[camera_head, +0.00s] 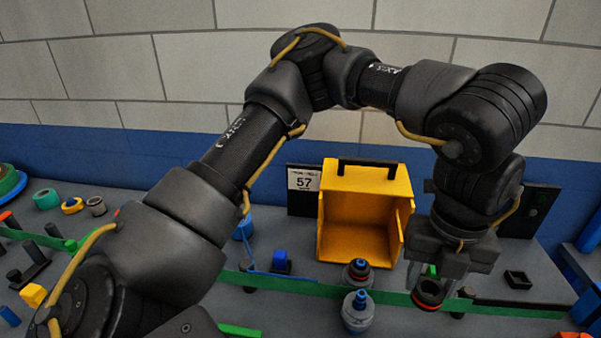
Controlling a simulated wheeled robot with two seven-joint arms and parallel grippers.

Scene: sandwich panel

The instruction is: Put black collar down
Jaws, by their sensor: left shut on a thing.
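My left gripper (436,280) reaches in over the bench from the left and points down at the right of the head view. It is shut on the black collar (429,295), a dark round piece with a red ring, held between the fingers close to the green strip. I cannot tell whether the collar touches the surface below. A small black square holder (518,279) lies to the right of the gripper, apart from it. My right gripper is not in view.
A yellow open bin (361,243) stands behind, left of the gripper, by a "57" sign (304,181). A green strip (310,289) crosses the bench. Tape rolls (46,199) lie far left.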

